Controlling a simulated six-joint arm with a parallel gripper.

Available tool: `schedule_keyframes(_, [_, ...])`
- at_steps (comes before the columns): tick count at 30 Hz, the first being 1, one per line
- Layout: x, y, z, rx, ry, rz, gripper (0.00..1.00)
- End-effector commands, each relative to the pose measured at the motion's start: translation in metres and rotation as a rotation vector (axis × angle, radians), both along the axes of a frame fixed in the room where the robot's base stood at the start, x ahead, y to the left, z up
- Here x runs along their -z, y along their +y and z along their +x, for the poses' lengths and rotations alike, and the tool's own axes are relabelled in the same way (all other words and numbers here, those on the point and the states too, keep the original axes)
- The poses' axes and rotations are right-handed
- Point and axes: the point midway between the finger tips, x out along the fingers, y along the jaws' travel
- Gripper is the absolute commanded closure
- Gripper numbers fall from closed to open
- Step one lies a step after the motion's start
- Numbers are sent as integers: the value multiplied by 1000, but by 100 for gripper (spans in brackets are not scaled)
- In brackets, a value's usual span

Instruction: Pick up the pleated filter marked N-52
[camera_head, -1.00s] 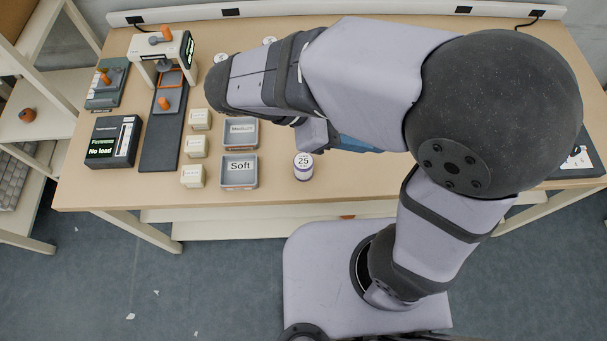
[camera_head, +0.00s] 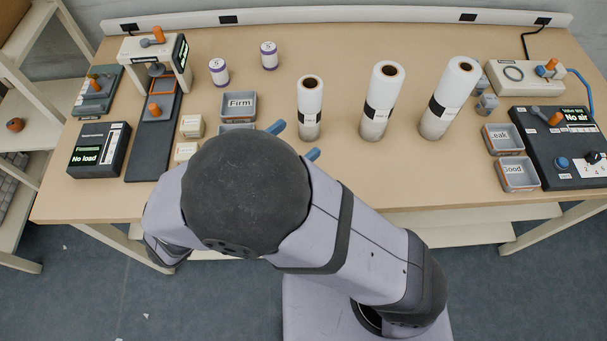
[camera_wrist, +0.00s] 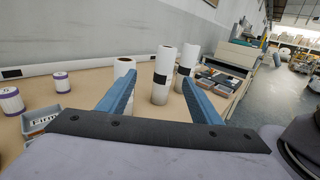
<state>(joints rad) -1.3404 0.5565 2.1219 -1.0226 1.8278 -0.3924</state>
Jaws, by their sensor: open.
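Three upright white rolls with dark bands stand on the table: a short left roll (camera_head: 311,95), a taller middle roll (camera_head: 385,90) and a right roll (camera_head: 455,88). I cannot read N-52 on any of them. My gripper (camera_head: 295,141) is open and empty, its blue fingers just left of and in front of the left roll. In the wrist view my gripper (camera_wrist: 159,80) frames the middle roll (camera_wrist: 162,66) between its fingers, at a distance. The left roll (camera_wrist: 122,66) is partly behind the left finger. The right roll (camera_wrist: 189,58) is partly hidden by the middle one.
A grey Firm tray (camera_head: 239,107) and two purple-banded white jars (camera_head: 219,72) (camera_head: 269,56) are to the left. Leak (camera_head: 502,139) and Good (camera_head: 518,174) trays and a dark No air panel (camera_head: 560,150) are at right. The table in front of the middle roll is clear.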

Motion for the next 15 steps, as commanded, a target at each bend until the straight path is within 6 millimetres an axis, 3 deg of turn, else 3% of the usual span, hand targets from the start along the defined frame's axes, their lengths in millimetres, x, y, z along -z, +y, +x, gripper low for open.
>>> schedule_keyframes(1, [19, 0, 0, 0, 3, -10, 41])
schedule_keyframes(6, [76, -1, 0, 2, 2, -6, 41])
schedule_keyframes(10, [105, -1, 0, 1, 2, -3, 41])
schedule_keyframes(15, [124, 0, 0, 1, 1, 1, 41])
